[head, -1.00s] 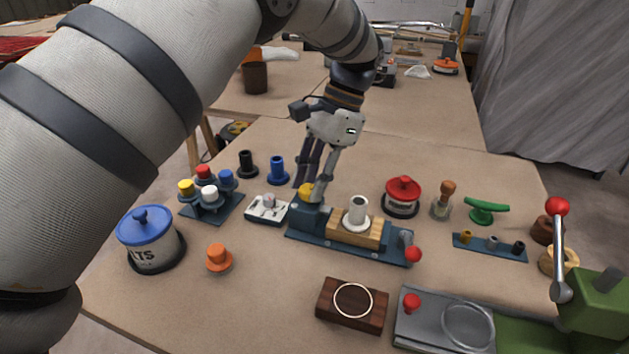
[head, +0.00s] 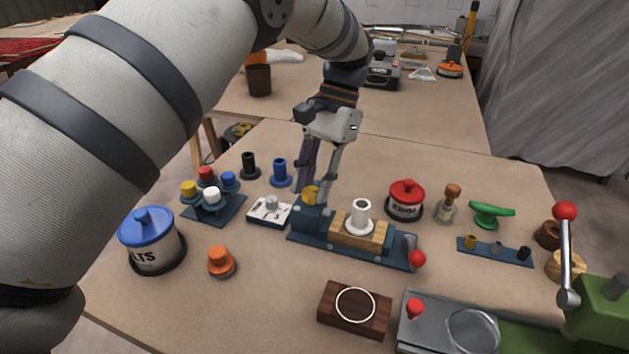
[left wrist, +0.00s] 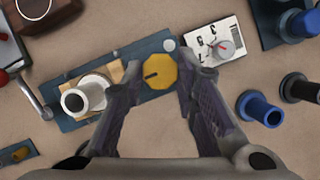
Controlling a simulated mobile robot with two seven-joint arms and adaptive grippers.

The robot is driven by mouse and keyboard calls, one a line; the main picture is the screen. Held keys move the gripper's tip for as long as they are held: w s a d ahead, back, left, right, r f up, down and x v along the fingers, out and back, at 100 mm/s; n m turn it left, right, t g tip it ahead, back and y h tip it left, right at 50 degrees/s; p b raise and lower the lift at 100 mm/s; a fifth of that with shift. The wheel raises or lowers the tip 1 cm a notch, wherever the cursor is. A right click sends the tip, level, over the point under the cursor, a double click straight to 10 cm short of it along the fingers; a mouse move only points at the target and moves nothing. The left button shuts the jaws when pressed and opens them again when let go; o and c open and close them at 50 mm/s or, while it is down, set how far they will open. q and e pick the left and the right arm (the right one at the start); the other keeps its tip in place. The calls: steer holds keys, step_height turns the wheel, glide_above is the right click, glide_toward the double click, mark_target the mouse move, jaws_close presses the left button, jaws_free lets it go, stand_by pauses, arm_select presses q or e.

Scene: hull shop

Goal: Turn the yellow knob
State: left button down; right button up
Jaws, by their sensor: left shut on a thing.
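The yellow knob (head: 310,195) sits on the left end of a dark blue clamp fixture (head: 375,252) on the table. In the left wrist view it is an eight-sided yellow knob (left wrist: 160,71) with a dark mark on its left part. My left gripper (head: 311,191) points down over it, with one finger on each side. It is shut on the knob, and the fingers partly hide it in the head view. My right gripper is in neither view.
A wooden block with a white sleeve (head: 360,217) stands on the same fixture. A white dial box (head: 269,211) lies close on the left, with blue (head: 280,174) and black pegs behind. A red-ball lever (head: 417,258) is at the fixture's right end.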

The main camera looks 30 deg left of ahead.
arm_select(q)
steer(key=shift+f, duration=0.1)
steer(key=c, duration=1.3)
jaws_free()
steer(key=v, duration=0.7)
steer(key=shift+w+r, duration=0.1)
steer(key=shift+r, duration=0.2)
